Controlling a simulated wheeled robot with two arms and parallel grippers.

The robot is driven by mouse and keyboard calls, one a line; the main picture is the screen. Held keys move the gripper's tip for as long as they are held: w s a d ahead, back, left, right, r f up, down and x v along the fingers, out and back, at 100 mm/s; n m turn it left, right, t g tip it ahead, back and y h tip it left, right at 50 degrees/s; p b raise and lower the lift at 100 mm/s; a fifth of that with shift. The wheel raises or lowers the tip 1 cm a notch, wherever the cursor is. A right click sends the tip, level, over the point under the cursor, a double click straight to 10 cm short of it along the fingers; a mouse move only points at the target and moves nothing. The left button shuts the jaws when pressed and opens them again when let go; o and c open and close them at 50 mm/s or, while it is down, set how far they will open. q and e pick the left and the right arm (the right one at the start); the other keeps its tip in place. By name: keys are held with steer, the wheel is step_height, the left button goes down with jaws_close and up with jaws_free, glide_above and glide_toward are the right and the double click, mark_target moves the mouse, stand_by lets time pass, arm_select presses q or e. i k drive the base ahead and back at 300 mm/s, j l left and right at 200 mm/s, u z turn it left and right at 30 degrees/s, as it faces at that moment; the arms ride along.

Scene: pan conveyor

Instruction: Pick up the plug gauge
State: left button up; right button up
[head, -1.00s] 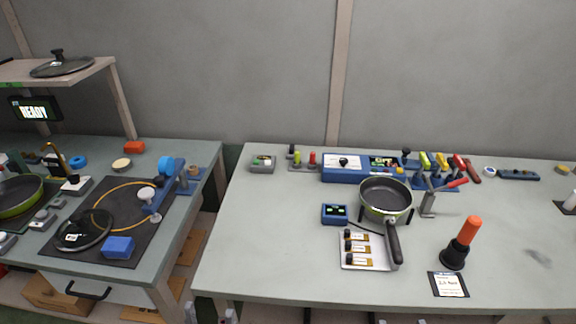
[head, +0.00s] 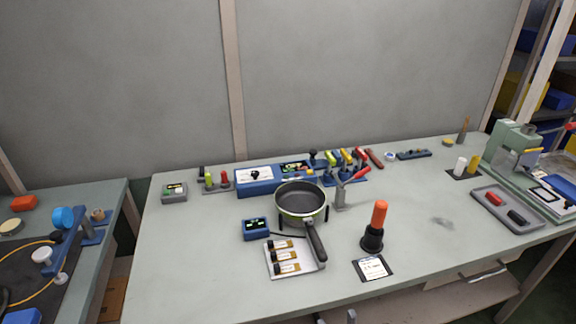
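I cannot single out the plug gauge with certainty. A small stand (head: 217,188) with a green-topped piece (head: 209,178) and a red-topped piece (head: 224,177) is at the back left of the middle bench. A grey tray (head: 483,212) on the right holds a red-handled piece (head: 494,199) and a black piece (head: 518,217). Two pale tips, apparently my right gripper (head: 335,317), show at the bottom edge, apart with nothing seen between them. They are below the bench's front edge, away from these objects. My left gripper is not in view.
A pan (head: 301,198) stands mid-bench before a blue console (head: 256,183). An orange-handled tool (head: 378,222) stands upright by a card (head: 371,268). A green press (head: 514,143) is at the right end. The bench's left front is clear.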

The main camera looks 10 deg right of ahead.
mark_target(224, 175)
steer(key=k+l, duration=0.1)
steer(key=l, duration=1.15)
steer(key=k+l, duration=0.15)
steer(key=l, duration=0.5)
steer(key=i+l, duration=0.4)
